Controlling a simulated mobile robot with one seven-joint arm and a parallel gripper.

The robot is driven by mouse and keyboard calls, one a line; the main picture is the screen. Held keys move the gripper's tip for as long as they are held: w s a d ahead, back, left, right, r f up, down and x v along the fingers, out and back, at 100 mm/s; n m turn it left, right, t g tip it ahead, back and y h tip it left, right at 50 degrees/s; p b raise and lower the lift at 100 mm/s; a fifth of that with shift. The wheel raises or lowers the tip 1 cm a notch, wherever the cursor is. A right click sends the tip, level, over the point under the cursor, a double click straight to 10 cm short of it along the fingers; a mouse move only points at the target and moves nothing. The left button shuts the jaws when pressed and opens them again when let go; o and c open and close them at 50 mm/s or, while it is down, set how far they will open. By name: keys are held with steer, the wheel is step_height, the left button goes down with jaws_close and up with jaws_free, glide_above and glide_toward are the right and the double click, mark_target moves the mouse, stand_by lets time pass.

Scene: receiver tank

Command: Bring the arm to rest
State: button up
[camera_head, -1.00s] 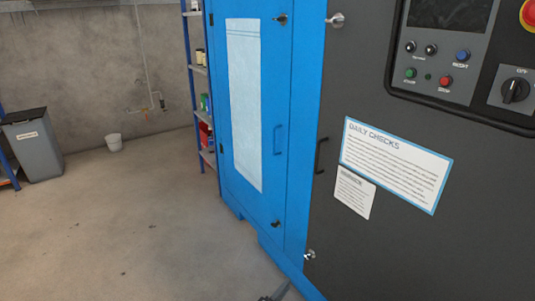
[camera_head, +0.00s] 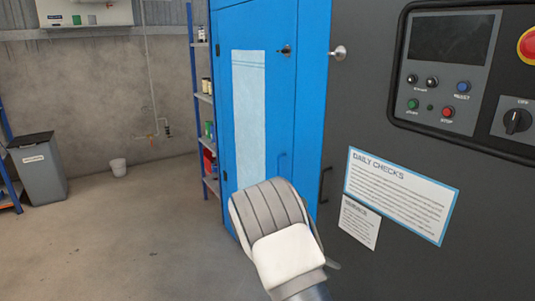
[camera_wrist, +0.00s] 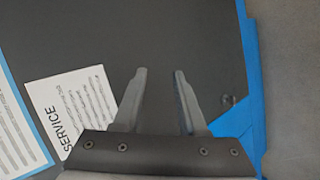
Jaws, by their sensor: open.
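My gripper (camera_wrist: 159,72) shows in the wrist view with its two fingers apart and nothing between them. It faces the dark grey cabinet panel (camera_wrist: 190,30), with a white SERVICE notice (camera_wrist: 75,105) to the left of the fingers. In the head view my pale arm link rises from the bottom middle, in front of the blue cabinet door (camera_head: 265,110). The gripper's fingers cannot be made out in the head view.
The dark panel (camera_head: 410,240) with the control panel (camera_head: 455,75) and the daily checks sheet (camera_head: 400,195) stands close on the right. The floor (camera_head: 120,240) at left is clear.

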steer(key=s+d+r+m+y, duration=0.1)
steer(key=s+r+y, duration=0.6)
steer(key=s+r, duration=0.85)
steer(key=s+a+r+t+y, duration=0.2)
steer(key=s+r, duration=0.2)
steer(key=s, duration=0.4)
steer(key=s+a+r+t+y, duration=0.2)
steer(key=s+r, duration=0.3)
steer(key=s, duration=0.2)
step_height(320, 180, up, 28)
steer(key=p, duration=2.8)
steer(key=shift+s+d+n+p, duration=0.2)
steer(key=shift+n+p, duration=0.1)
steer(key=shift+n, duration=0.1)
